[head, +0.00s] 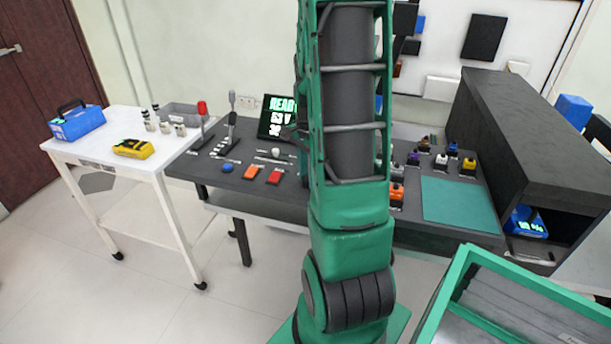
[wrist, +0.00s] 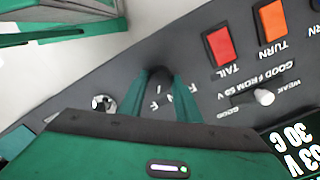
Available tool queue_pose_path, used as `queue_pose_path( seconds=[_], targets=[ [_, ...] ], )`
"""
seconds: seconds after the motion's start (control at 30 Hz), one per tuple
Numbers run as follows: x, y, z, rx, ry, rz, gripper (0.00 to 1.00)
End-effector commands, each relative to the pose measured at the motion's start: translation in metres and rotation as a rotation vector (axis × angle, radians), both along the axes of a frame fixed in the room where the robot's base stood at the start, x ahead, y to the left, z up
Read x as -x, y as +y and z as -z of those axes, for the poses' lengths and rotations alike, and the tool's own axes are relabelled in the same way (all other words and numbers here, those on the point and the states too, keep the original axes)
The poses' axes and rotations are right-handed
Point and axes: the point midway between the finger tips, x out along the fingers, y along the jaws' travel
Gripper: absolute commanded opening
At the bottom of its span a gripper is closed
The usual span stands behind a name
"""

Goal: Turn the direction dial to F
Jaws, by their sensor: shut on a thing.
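The direction dial (wrist: 160,74) is a dark round knob on the grey bench panel in the wrist view. My gripper (wrist: 158,88) has its two green fingers closed on either side of the dial. White letters, upside down here, are printed beside it. They look like F, N and R, partly covered by the fingers. I cannot tell which letter the dial points to. In the head view my green arm stands in front of that part of the bench, so the dial and my gripper are hidden there.
A red TAIL switch (wrist: 220,45), an orange TURN switch (wrist: 271,22) and a white slider knob (wrist: 264,97) lie close by. A silver round fitting (wrist: 103,103) is on the other side. A lit display (head: 280,116) stands at the bench's back. A white cart (head: 100,150) stands left.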

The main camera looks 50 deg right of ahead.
Motion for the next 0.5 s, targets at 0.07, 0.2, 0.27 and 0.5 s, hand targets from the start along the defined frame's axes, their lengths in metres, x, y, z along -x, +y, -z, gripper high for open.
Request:
queue_pose_path(
  seconds=[0.07, 0.2, 0.27, 0.5],
  targets=[
    [-0.0054, 0.0019, -0.0013, 0.0, -0.009, 0.031, 0.08],
    [-0.0058, 0.002, -0.0014, 0.0, -0.01, 0.09, 0.08],
    [-0.0059, 0.0021, -0.0014, 0.0, -0.01, 0.107, 0.08],
    [-0.0063, 0.0018, -0.0016, 0.0, -0.011, 0.144, 0.08]
  ],
)
